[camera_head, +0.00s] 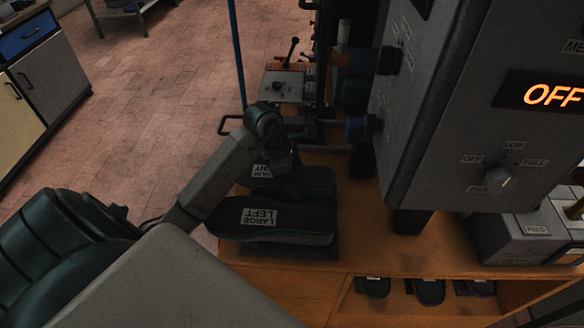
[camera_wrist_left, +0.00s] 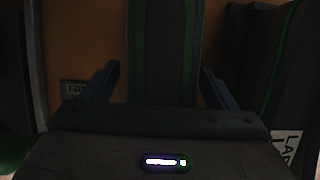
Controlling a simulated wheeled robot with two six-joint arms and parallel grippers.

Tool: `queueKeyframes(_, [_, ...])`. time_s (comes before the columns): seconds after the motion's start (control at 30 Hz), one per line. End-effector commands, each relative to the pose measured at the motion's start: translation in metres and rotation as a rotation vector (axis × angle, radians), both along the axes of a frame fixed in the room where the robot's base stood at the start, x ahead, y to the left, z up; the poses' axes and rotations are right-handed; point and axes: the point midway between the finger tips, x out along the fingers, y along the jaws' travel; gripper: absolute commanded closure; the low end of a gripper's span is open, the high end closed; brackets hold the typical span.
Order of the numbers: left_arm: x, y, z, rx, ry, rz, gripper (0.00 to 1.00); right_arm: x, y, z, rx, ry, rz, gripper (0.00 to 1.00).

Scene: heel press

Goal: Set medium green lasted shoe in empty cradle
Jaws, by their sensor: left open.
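In the left wrist view a long dark shoe-shaped piece with green edges (camera_wrist_left: 165,45) lies between the two fingers of my left gripper (camera_wrist_left: 160,78). The fingers are open and stand apart from its sides. In the head view my left gripper (camera_head: 283,178) is over the back of the wooden bench, its fingers mostly hidden by the wrist. Just in front of it is a dark sole-shaped piece labelled LARGE LEFT (camera_head: 285,228). A similar piece (camera_head: 312,180) is behind, its label partly covered. I cannot make out an empty cradle. My right gripper is out of view.
A grey control box (camera_head: 440,110) with a lit OFF display and knobs stands close on the right. Several dark shoe-shaped pieces (camera_head: 430,290) sit in a shelf below the bench top (camera_head: 385,235). A blue pole (camera_head: 238,55) rises behind my arm. Open floor is at left.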

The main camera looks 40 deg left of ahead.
Motion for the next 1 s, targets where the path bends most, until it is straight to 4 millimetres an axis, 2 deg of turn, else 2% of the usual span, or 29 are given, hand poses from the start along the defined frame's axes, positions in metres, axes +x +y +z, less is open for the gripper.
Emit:
queueKeyframes(0.53, [-0.017,0.031,0.082,0.004,-0.005,0.0,0.2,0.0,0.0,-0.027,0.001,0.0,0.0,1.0])
queueKeyframes(0.73, [-0.02,0.034,0.095,0.002,-0.003,0.0,0.2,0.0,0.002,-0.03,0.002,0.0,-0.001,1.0])
queueKeyframes(1.0, [-0.021,0.034,0.097,0.0,-0.002,-0.001,0.2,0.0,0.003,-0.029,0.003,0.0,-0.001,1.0])
